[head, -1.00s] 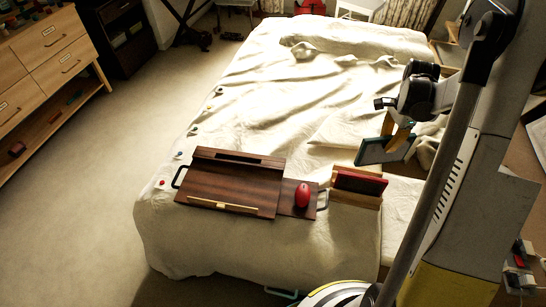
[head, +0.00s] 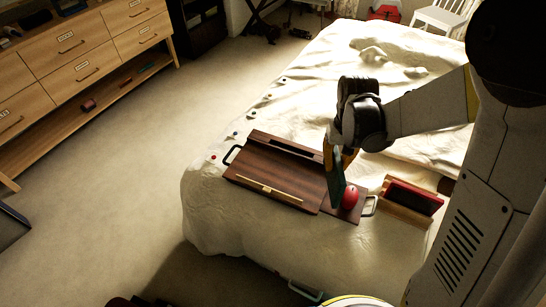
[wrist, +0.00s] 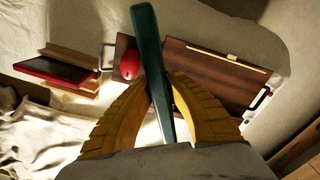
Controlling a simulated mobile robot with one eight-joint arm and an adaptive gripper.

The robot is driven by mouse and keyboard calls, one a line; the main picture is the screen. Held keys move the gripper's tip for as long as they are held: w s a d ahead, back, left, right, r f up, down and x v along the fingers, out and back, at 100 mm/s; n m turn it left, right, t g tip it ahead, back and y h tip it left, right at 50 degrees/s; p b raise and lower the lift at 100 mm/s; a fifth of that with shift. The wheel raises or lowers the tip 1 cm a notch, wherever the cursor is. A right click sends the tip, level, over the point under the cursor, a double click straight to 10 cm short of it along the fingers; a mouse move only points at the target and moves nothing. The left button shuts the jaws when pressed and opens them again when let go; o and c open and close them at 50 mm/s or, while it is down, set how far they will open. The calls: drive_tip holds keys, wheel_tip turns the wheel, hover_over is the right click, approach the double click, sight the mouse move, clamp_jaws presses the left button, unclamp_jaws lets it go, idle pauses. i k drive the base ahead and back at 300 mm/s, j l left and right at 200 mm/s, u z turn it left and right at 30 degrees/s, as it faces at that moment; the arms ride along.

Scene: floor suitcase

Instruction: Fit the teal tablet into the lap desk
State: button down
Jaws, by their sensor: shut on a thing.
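The teal tablet (head: 336,178) is held on edge by my gripper (head: 337,160), above the right part of the lap desk. In the wrist view the tablet (wrist: 152,70) stands edge-on between the two yellow fingers of my gripper (wrist: 160,100). The dark wood lap desk (head: 275,165) lies on the bed, with a slot near its far edge and a pale ledge strip along its near edge. It also shows in the wrist view (wrist: 210,72), partly hidden by the tablet and fingers. The tablet appears apart from the desk's slot.
A red mouse (head: 350,197) lies on the desk's right wing, close to the tablet. A red tablet (head: 413,196) rests in a wooden stand (head: 405,213) to the right. Small coloured buttons line the bed's left edge. The bed (head: 300,245) is clear in front of the desk.

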sight(296, 169)
drive_tip(key=i+j+u, duration=0.1)
drive_tip(key=j+u, duration=0.25)
drive_tip(key=i+j+u, duration=0.15)
drive_tip(key=u, duration=0.2)
drive_tip(key=i+j+u, duration=0.2)
drive_tip(key=j+u, duration=0.15)
